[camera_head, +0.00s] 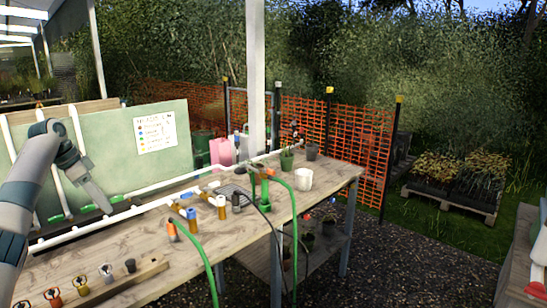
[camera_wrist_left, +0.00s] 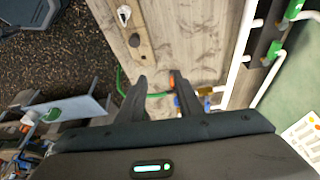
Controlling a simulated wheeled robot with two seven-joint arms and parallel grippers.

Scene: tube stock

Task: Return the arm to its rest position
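My left arm comes in from the left in the head view, raised over the left part of the wooden bench (camera_head: 120,252). Its gripper (camera_head: 103,205) points down and to the right, in front of the green board (camera_head: 110,150). In the left wrist view, the two dark fingers of my left gripper (camera_wrist_left: 162,82) stand apart with nothing held between them. The bench top (camera_wrist_left: 190,45) shows beyond them, with a green hose crossing behind the fingers. My right arm and gripper are not in view.
White pipes (camera_head: 130,212) with green fittings run along the bench's back. A wooden strip with several small fittings (camera_head: 107,272) lies at the front. Orange and blue-topped fittings, green hoses (camera_head: 203,262), a white mug (camera_head: 303,179) and potted plants stand farther right. Gravel floor lies beyond.

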